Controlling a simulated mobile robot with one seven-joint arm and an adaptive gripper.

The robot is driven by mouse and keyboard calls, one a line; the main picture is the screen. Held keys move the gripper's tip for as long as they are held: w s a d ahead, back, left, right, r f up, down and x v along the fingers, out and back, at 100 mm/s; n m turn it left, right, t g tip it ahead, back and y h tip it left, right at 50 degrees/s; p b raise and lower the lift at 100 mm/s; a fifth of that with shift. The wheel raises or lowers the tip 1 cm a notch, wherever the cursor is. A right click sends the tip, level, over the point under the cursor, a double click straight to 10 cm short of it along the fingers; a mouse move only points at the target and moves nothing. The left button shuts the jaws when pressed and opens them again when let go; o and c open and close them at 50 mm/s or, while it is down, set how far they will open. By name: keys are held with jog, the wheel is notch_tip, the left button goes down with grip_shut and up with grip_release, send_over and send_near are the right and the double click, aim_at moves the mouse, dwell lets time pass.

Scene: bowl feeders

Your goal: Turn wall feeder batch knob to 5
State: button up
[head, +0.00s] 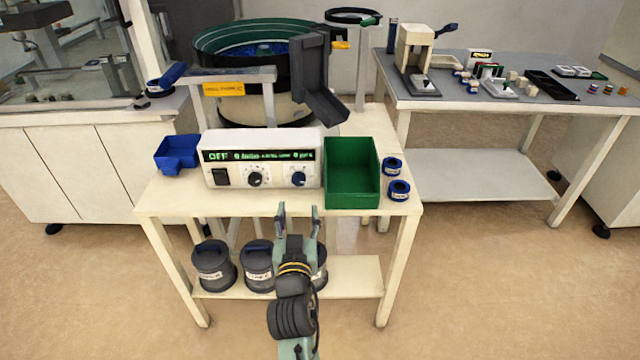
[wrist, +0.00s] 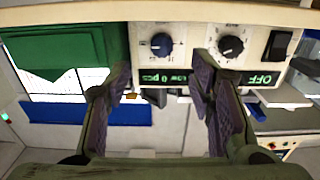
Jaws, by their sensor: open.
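A white control box (head: 262,172) with a green-lit display stands on a cream table. The display reads OFF at left and 0 pcs at right. It has a black rocker switch (head: 221,178), a black knob (head: 256,179) and a blue knob (head: 298,179). In the upside-down wrist view the blue knob (wrist: 162,44) lies ahead between my fingers, beside the 0 pcs readout, and the black knob (wrist: 231,46) is to its right. The dial marks are too small to read. My gripper (head: 298,212) is open, empty and in front of the box, apart from the knobs.
A green bin (head: 352,190) stands right of the box and a blue scoop-like tray (head: 177,153) left. Two blue rings (head: 399,190) lie farther right. Lidded dark pots (head: 214,264) fill the lower shelf. A large bowl feeder (head: 246,103) stands behind.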

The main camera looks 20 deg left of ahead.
aim_at(299, 183)
jog(key=p+x, duration=0.2)
jog(key=x, duration=0.8)
jog(key=shift+w+a, duration=0.2)
jog(key=c, duration=1.2)
jog(key=shift+o, duration=0.2)
